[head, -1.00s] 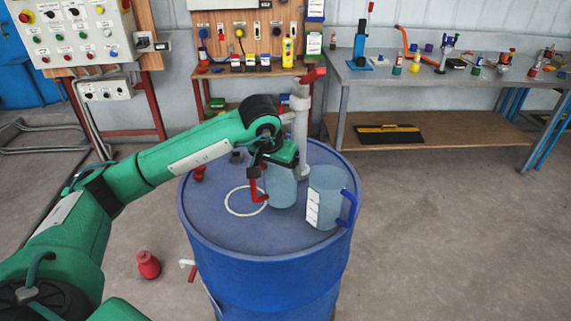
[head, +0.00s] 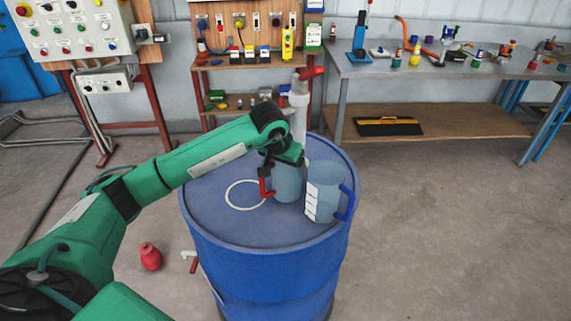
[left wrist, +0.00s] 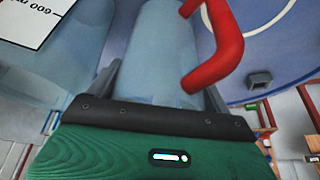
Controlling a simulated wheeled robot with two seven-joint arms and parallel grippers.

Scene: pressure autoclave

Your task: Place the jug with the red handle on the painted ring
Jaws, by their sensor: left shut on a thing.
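The jug with the red handle (head: 288,185) is a translucent blue-grey cylinder over the drum top, right of the painted ring. My left gripper (head: 284,166) is shut on it from above and hides its upper part. Its red handle (head: 265,187) points left, over the ring's right edge. In the left wrist view, the jug body (left wrist: 165,55) lies between the fingers, with the handle (left wrist: 222,50) on the right. The painted ring (head: 228,192) is a thin white circle, empty inside; part of it shows in the left wrist view (left wrist: 262,29). I cannot tell whether the jug touches the drum. My right gripper is out of view.
A jug with a blue handle (head: 323,195) and white label stands close right of the held jug. Behind rises a grey pipe with a red lever (head: 311,73). The blue drum (head: 262,270) has free top space left and front. A red bottle (head: 150,257) is on the floor.

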